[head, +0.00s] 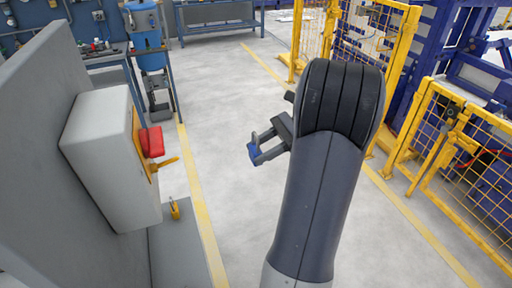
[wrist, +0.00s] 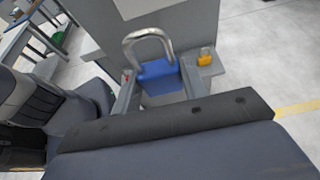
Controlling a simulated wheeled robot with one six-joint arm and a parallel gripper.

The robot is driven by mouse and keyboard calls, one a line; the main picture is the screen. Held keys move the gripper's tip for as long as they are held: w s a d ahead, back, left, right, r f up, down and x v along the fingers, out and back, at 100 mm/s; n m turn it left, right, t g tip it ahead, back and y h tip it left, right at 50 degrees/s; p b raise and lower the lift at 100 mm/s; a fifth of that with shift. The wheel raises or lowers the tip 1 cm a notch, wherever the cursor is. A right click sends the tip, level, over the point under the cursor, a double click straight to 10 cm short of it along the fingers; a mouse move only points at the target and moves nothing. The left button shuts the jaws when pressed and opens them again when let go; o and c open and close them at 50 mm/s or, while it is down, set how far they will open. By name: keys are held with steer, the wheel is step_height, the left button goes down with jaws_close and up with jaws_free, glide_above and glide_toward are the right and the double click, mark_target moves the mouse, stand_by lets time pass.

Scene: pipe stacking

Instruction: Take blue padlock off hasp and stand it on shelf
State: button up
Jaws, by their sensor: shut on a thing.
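The blue padlock (head: 253,152) is held in my gripper (head: 270,150), out in the air to the right of the grey box. In the wrist view the padlock (wrist: 160,75) sits between the two fingers of my gripper (wrist: 158,92), with its silver shackle pointing up and away. The hasp (head: 167,163) looks like a yellow lever on the front of the grey box (head: 105,155), apart from the padlock. The grey shelf (head: 178,240) lies below the box, and it also shows in the wrist view (wrist: 212,70).
A yellow padlock (head: 174,208) stands on the shelf; the wrist view shows it too (wrist: 205,57). A red padlock-like part (head: 151,142) is on the box front. A grey wall (head: 45,110) stands at left. Yellow fencing (head: 450,150) is at right. Open floor lies between.

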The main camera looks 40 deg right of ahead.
steer(key=shift+s+d+p, duration=0.2)
steer(key=shift+d+p, duration=0.2)
steer(key=shift+d, duration=0.25)
steer(key=shift+s+d+p, duration=0.25)
steer(key=shift+d+p, duration=0.1)
steer(key=shift+d, duration=0.35)
steer(key=shift+s+d+p, duration=0.2)
steer(key=shift+d+p, duration=0.2)
steer(key=shift+d, duration=0.25)
